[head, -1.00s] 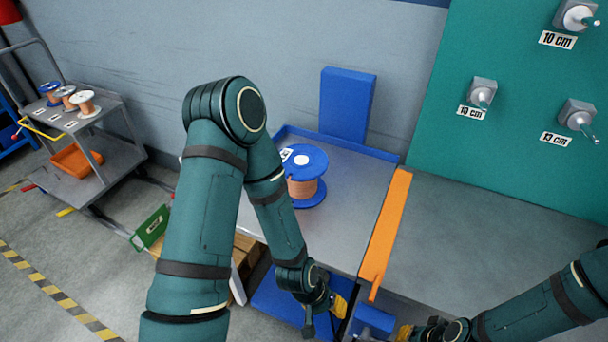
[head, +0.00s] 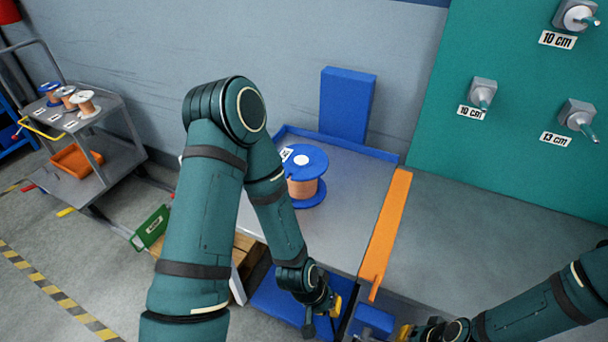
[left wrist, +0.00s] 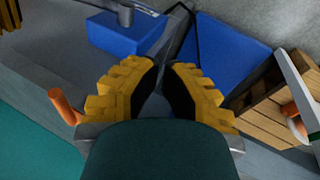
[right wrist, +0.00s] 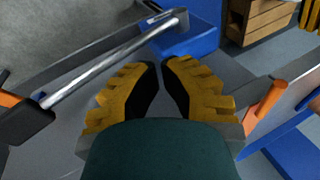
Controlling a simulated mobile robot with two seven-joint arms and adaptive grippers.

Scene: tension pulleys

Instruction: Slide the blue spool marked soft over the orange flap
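A blue-flanged spool (head: 306,164) wound with copper-coloured wire stands upright on the grey, blue-rimmed table (head: 345,232) in the head view. A white label on its top flange is partly behind my left arm, and I cannot read it. The orange flap (head: 388,232) runs along the table's right edge, beside the grey bench. My left gripper (head: 336,306) is low at the table's front, away from the spool; its fingertips (left wrist: 162,66) nearly meet, with nothing between them. My right gripper (head: 404,332) is at the bottom edge, right of the flap; its fingertips (right wrist: 160,64) also nearly meet, empty.
A blue upright block (head: 346,104) stands at the table's back. A grey bench (head: 480,235) is clear right of the flap, below a green board (head: 520,110) with labelled pegs. A trolley (head: 100,115) at left carries small spools. A blue block (head: 374,320) sits between my grippers.

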